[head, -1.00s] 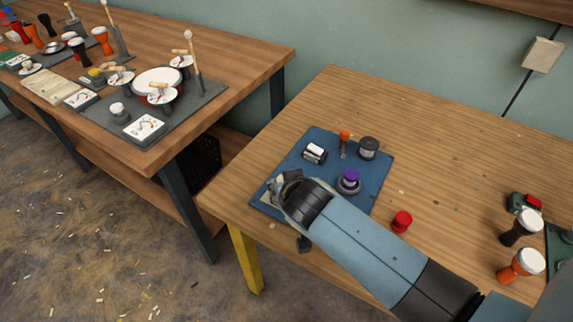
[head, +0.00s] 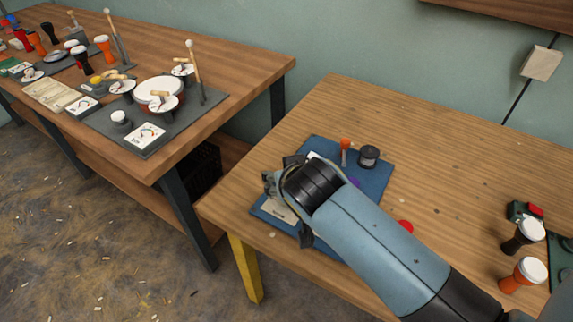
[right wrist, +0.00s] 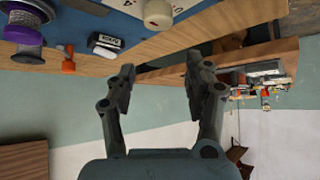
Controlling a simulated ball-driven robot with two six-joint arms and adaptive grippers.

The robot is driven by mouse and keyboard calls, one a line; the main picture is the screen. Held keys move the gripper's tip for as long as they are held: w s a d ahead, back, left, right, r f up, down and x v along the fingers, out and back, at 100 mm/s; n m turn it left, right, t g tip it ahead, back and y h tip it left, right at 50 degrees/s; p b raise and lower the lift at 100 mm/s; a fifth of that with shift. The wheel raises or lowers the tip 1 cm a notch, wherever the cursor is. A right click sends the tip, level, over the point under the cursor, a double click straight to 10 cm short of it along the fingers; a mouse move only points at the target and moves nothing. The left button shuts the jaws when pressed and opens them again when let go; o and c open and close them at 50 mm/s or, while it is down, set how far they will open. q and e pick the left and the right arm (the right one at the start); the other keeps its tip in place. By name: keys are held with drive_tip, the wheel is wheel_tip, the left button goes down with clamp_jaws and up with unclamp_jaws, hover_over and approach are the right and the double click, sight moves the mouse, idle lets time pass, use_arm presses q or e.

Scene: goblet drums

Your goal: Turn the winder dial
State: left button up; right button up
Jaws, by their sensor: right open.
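A cream round knob (right wrist: 158,13), probably the winder dial, stands beside a white marked card at the top of the right wrist view. The card (head: 283,210) shows at the blue mat's near left in the head view, where my arm hides the knob. My right gripper (right wrist: 160,62) is open and empty; the knob lies beyond its fingertips in the picture, apart from them. In the head view, the right hand is over the left part of the blue mat (head: 375,185). My left gripper is not in view.
The back of the table is clear.

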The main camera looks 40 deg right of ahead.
wheel_tip(320, 180, up, 4)
drive_tip(key=shift+r, duration=0.1)
idle(0.6)
